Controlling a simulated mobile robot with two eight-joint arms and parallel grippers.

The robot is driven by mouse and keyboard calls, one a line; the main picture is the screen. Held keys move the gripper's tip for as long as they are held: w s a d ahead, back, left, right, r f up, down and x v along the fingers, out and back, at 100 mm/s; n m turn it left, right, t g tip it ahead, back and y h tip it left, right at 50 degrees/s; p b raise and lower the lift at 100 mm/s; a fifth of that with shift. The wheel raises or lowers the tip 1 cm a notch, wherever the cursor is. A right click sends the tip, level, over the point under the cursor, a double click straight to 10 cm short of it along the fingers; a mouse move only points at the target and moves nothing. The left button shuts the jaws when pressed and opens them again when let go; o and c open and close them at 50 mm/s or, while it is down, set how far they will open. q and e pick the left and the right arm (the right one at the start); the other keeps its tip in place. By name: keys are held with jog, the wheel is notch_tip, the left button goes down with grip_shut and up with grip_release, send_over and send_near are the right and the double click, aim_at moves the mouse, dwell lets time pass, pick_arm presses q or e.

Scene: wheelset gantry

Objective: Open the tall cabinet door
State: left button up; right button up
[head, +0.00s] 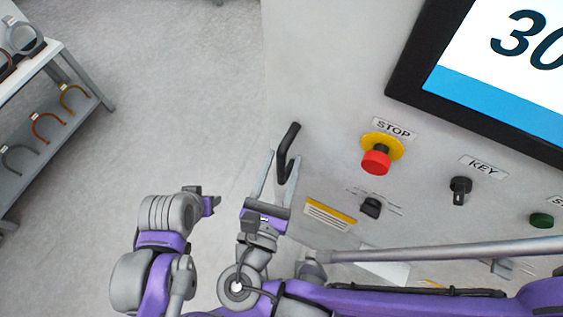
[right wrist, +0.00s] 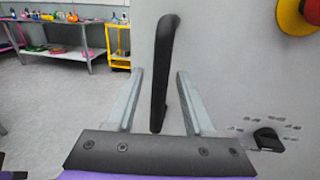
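The tall cabinet (head: 325,60) is a pale grey panel filling the right of the head view. Its black bar handle (head: 293,137) sits near the panel's left edge. In the right wrist view, the handle (right wrist: 162,60) rises between the two spread fingers (right wrist: 160,76), with gaps on both sides. Whether the fingers reach around its depth is hard to tell. My left gripper (head: 207,202) is left of the right one, seen mostly side-on, away from the cabinet; its fingers are unclear.
The panel carries a red stop button (head: 376,162), a key switch (head: 460,190), a black knob (head: 371,208) and a screen (head: 490,90). A shelf with coloured hooped items (head: 50,128) stands at left. The grey floor (head: 180,90) between is clear. Workbenches (right wrist: 65,28) stand farther back.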

jog(key=shift+s, duration=0.1)
jog(key=v, duration=0.7)
jog(key=shift+b, duration=0.45)
jog(key=shift+s+a, duration=0.1)
jog(key=shift+s, duration=0.05)
